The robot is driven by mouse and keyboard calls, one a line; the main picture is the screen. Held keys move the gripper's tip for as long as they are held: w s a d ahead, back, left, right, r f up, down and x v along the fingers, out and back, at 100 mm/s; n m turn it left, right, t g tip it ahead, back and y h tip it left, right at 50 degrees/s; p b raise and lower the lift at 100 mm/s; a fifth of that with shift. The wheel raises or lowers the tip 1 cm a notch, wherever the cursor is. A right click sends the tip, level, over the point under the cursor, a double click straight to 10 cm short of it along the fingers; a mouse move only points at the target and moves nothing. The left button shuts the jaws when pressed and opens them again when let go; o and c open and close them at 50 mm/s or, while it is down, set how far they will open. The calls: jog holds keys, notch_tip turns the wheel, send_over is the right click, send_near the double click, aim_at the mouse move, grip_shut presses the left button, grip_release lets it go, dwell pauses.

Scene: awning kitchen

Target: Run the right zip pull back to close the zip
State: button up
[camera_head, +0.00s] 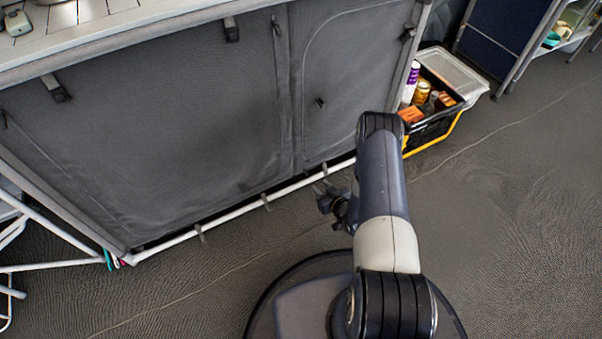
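A grey fabric cabinet front (170,120) stands ahead, with a wide left panel and a narrower right panel (355,70) that has a curved seam. A small dark pull (277,27) hangs at the upper right of the left panel. Another small dark tab (320,102) sits on the right panel. Which of them is the task's right zip pull, I cannot tell. Both panels look flat and lie across the frame. My gripper (322,193) is low, in front of the cabinet's bottom rail, apart from both tabs. Its fingers are small and dark, partly hidden by my wrist.
A white bottom rail (240,208) runs along the cabinet's foot. A black and yellow crate (430,128) with bottles and boxes stands at the right end, with a clear lid (460,72) behind. White folding legs (50,225) are at left. The floor at right is clear.

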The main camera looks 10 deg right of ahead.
aim_at(306, 172)
jog(key=b+x, duration=0.4)
jog(key=x, duration=0.5)
jog(key=shift+w+f, duration=0.2)
jog(key=shift+w+a+f, duration=0.1)
jog(key=shift+w+a, duration=0.1)
jog(key=shift+w, duration=0.3)
jog(key=shift+c, duration=0.5)
grip_shut()
